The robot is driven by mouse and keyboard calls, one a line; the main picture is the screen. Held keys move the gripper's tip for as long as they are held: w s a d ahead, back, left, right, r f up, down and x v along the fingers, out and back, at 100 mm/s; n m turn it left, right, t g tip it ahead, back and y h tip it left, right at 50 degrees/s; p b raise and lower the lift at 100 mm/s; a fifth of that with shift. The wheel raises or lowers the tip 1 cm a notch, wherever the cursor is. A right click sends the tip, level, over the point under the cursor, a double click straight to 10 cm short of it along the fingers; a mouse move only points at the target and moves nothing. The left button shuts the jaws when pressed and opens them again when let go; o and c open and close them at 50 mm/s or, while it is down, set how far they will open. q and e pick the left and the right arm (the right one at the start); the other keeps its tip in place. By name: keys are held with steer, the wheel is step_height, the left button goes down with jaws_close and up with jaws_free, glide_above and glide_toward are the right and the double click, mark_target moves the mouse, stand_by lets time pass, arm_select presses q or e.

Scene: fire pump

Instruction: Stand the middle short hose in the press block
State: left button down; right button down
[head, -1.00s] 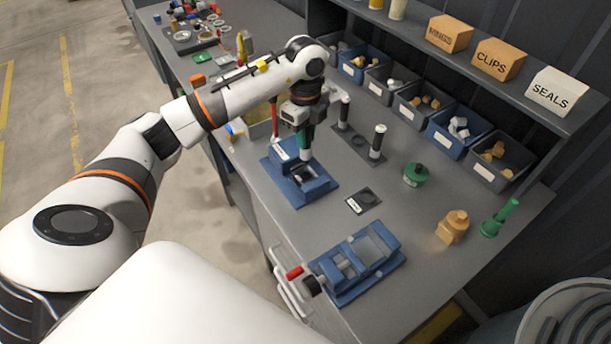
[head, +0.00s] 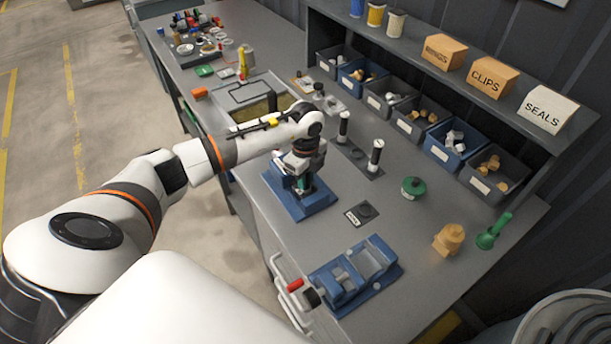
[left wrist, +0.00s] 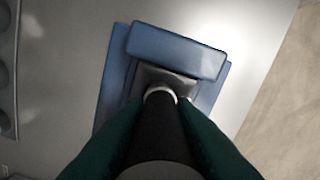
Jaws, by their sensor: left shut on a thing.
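The blue press block (head: 318,203) sits on the bench near its front edge. My left gripper (head: 302,186) is right over it, its green fingers shut on the dark middle short hose (left wrist: 160,130). In the left wrist view the hose points down at the dark recess of the press block (left wrist: 180,48), with its pale ringed end at the recess. I cannot tell whether the end is seated. In the head view the gripper mostly hides the hose. My right gripper is not in view.
Two other short hoses, one farther (head: 343,126) and one nearer (head: 376,157), stand on a dark rack plate (head: 357,150) with a gap between them. A blue vise (head: 352,275) lies at the front. Parts bins (head: 455,146) line the back. Bench between is mostly clear.

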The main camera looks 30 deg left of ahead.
arm_select(q)
steer(key=c, duration=1.3)
jaws_free()
steer(key=shift+f, duration=0.1)
steer(key=shift+o, duration=0.5)
step_height(320, 180, up, 11)
steer(key=b, duration=0.3)
steer(key=shift+w+b, duration=0.1)
steer(key=shift+b, duration=0.2)
steer(key=shift+r, duration=0.7)
